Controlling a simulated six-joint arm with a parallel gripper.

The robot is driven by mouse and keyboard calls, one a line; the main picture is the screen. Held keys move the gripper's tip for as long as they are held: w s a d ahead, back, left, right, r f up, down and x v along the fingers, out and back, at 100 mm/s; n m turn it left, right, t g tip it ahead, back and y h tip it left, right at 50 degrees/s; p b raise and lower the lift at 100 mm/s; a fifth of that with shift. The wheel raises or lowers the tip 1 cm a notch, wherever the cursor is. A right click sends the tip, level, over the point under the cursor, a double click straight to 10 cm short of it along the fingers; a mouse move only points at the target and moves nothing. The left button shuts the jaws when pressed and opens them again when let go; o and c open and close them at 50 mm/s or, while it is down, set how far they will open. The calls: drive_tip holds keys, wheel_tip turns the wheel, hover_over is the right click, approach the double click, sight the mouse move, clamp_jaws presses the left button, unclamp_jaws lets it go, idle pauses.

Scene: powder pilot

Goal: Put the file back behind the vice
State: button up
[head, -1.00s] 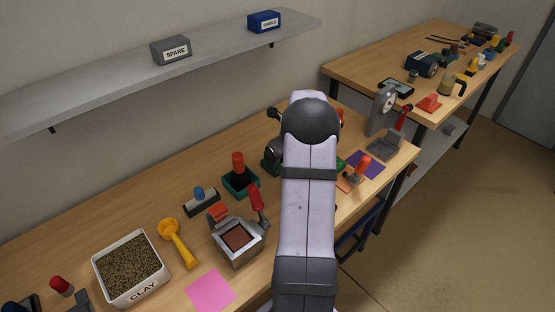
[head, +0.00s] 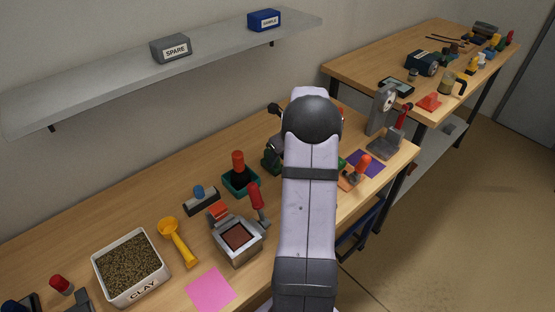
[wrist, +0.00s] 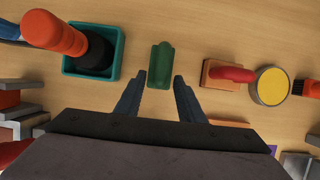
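My gripper (wrist: 159,84) is open in the wrist view, its two dark fingers apart with nothing held between them. A green block-like thing (wrist: 160,62) lies on the wooden bench just beyond and between the fingertips. I cannot make out a file or a vice for certain in either view. Thin dark rods (head: 445,38) lie at the back of the far table, too small to identify.
Left of the fingers is a teal tray (wrist: 67,66) with an orange-handled black tool (wrist: 55,33). On the right are a red-handled piece (wrist: 228,74) and a yellow-faced disc (wrist: 271,86). A shelf (head: 110,88) hangs above.

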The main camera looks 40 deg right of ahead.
drive_tip(key=b+v, duration=0.1)
drive_tip(key=v, duration=1)
